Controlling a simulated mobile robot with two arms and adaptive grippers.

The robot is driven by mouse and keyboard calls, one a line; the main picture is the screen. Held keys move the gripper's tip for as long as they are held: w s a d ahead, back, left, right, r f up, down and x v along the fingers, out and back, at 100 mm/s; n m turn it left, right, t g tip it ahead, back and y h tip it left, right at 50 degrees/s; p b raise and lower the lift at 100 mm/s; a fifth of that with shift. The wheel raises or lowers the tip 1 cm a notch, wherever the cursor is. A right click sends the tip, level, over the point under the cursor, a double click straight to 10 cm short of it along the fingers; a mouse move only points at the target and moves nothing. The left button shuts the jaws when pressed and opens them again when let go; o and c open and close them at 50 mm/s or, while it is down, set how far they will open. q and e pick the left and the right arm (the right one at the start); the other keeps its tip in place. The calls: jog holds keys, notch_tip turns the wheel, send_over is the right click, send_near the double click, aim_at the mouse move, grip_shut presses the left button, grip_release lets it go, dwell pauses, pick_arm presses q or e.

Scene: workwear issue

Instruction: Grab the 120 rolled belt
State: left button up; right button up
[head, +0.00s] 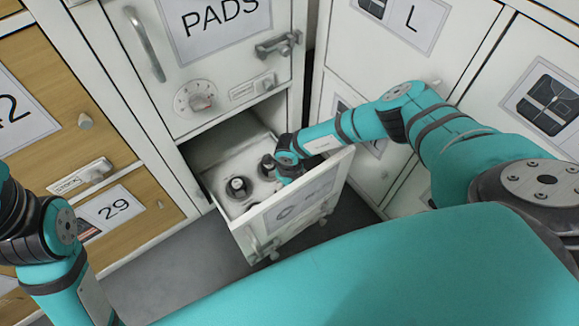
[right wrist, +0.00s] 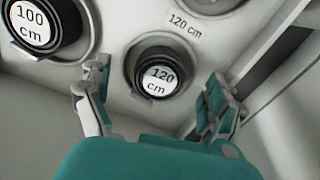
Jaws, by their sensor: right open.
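The 120 rolled belt (right wrist: 157,76) is a black roll with a white "120 cm" face. It sits in a round recess of the open drawer in the right wrist view. My right gripper (right wrist: 155,92) is open, with one finger on each side of this belt and gaps between. In the head view my right gripper (head: 279,171) reaches down into the drawer (head: 258,214) and covers part of its inside. A black roll marked "100 cm" (right wrist: 35,24) sits in the recess to the left. My left gripper is out of view; only its arm shows at the left edge.
A "120 cm" label (right wrist: 185,24) lies beside the belt's recess. The drawer's walls and front panel stand close around my right gripper. White lockers (head: 398,40) stand at the right, and wood-fronted drawers (head: 60,100) at the left. Grey floor (head: 190,260) is clear in front.

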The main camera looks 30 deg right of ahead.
jog(key=c, duration=1.4)
